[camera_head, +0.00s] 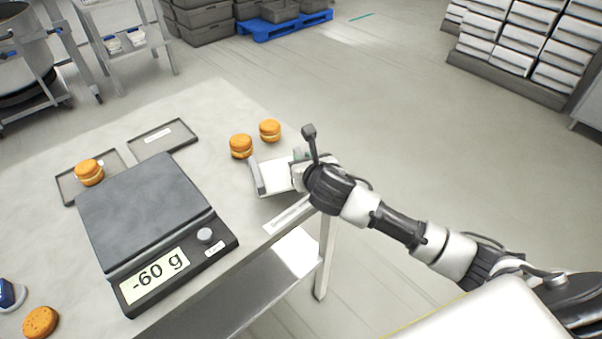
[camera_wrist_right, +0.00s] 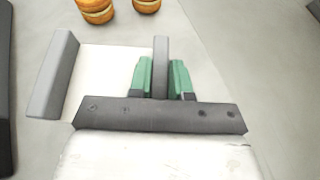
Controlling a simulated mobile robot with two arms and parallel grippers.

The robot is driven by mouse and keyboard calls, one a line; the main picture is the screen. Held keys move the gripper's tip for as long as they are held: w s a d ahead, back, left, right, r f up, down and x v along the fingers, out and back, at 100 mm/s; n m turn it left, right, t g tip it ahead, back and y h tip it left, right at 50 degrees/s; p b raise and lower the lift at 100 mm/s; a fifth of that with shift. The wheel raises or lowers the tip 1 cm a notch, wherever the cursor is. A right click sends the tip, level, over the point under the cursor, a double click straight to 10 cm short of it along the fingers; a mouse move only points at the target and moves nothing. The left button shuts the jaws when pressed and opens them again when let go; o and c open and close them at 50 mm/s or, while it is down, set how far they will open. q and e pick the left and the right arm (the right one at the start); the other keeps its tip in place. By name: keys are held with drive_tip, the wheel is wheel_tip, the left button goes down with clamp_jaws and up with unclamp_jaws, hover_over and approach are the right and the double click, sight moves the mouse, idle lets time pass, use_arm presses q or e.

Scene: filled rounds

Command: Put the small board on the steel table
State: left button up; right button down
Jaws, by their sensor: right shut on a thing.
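The small board (camera_head: 276,178) is a white flat piece with raised grey edges, near the right edge of the steel table (camera_head: 215,100). In the right wrist view its white face (camera_wrist_right: 108,80) lies between two grey bars. My right gripper (camera_head: 298,168) is shut on the nearer-to-arm grey edge, with the green fingertips (camera_wrist_right: 160,78) on either side of the bar. The gripper body hides part of the board. I cannot tell whether the board touches the tabletop. My left gripper is not in view.
Two filled rounds (camera_head: 241,146) (camera_head: 270,130) stand just behind the board. A scale (camera_head: 145,215) reading -60 g and dark trays (camera_head: 162,139) (camera_head: 68,187) are to the left. Another round (camera_head: 89,172) sits on one tray. A single round (camera_head: 40,322) lies front left.

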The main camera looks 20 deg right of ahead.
drive_tip(key=shift+w+a+f, duration=0.25)
drive_tip(key=shift+f, duration=1.95)
drive_tip(key=shift+f, duration=0.1)
drive_tip(key=c, duration=1.1)
unclamp_jaws()
drive_tip(key=shift+o, duration=0.2)
drive_tip(key=v, duration=1.2)
